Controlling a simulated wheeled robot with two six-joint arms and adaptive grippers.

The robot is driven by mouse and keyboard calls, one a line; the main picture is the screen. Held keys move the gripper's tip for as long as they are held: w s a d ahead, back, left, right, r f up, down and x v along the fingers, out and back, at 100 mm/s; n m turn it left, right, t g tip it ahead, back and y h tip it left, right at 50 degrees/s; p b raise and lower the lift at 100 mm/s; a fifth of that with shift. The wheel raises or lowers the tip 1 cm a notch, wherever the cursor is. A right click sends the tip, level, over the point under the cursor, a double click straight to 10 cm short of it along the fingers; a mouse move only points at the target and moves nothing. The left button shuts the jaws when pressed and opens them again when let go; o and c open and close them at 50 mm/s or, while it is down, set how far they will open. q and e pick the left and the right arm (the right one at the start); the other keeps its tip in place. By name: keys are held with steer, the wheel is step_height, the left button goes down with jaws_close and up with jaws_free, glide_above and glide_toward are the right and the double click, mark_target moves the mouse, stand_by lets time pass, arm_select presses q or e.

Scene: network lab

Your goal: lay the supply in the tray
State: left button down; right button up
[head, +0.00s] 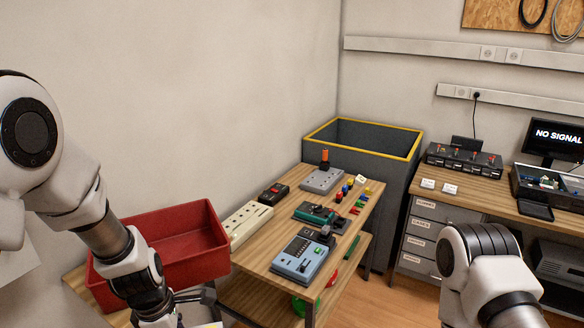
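A light blue box with a dark panel and knobs (302,259) sits at the near end of the wooden bench; it looks like the supply, though no label is readable. The red tray (215,225) stands to its left on a lower wooden surface, and the part of its floor that I can see is empty. My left arm crosses in front of the tray's near left part. Dark parts of my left gripper (203,298) show low in the view, below the tray and left of the blue box; its fingers are not clear. My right gripper is below the frame.
A pale power strip (245,224), a green-and-black device (318,214), a grey box with an orange top (322,179) and small colored parts crowd the bench (262,255). A dark bin with yellow rim (388,170) stands behind. A desk with drawers (433,240) is at right.

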arm_select(q)
steer(key=w+d+f+m+g+b, duration=0.1)
steer(key=f+m, duration=0.3)
steer(key=m, duration=0.6)
steer(key=w+d+f+m+y+b, duration=0.1)
steer(key=w+f+m+b, duration=0.1)
steer(key=m, duration=0.8)
step_height(320, 180, down, 2)
steer(key=shift+w+d+f+m+g, duration=0.25)
steer(key=shift+w+m+g, duration=0.15)
steer(key=shift+w, duration=0.3)
steer(key=shift+a, duration=0.1)
